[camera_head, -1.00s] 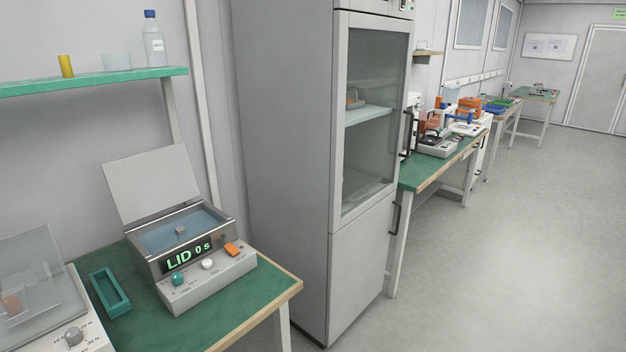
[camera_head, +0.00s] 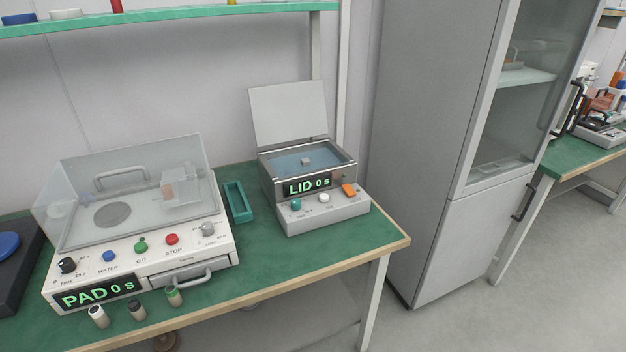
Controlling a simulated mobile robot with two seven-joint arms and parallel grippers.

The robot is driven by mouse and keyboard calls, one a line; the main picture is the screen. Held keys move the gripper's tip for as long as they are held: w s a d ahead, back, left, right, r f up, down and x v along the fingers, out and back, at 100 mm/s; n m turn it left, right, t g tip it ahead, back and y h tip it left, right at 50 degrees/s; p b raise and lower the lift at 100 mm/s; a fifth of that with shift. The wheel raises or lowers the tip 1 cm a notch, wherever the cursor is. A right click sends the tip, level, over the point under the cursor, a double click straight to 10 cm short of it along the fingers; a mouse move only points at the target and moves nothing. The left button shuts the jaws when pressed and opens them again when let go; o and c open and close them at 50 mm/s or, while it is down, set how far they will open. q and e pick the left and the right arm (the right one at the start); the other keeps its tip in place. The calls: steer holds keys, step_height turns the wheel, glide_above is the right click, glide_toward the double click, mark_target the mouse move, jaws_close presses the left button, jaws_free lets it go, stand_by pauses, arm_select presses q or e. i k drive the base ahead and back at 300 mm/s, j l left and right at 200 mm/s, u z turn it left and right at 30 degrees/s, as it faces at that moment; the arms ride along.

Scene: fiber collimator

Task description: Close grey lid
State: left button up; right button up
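A grey flat lid (camera_head: 289,112) stands open, upright and leaning slightly back, at the rear of a small metal bath device (camera_head: 325,215). The device's open basin (camera_head: 330,164) shows a bluish inside with a small grey block (camera_head: 306,161) in it. Its front display (camera_head: 307,186) reads "LID 0 s". Below the display are a teal knob, a white knob and an orange switch (camera_head: 349,189). Neither of my grippers is in view.
A white machine (camera_head: 190,251) reading "PAD 0 s", with a clear cover, stands left of the device. A teal tray (camera_head: 238,202) lies between them. Several small vials stand at the table's front edge. A tall grey cabinet (camera_head: 414,150) stands to the right. A green shelf (camera_head: 180,20) hangs above.

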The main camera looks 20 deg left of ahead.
mark_target(289, 112)
steer(key=i+l+u, duration=0.1)
steer(key=i+l, duration=0.9)
steer(key=l, duration=0.2)
steer(key=i+l+u, duration=0.15)
steer(key=i+l, duration=0.35)
steer(key=l, duration=0.15)
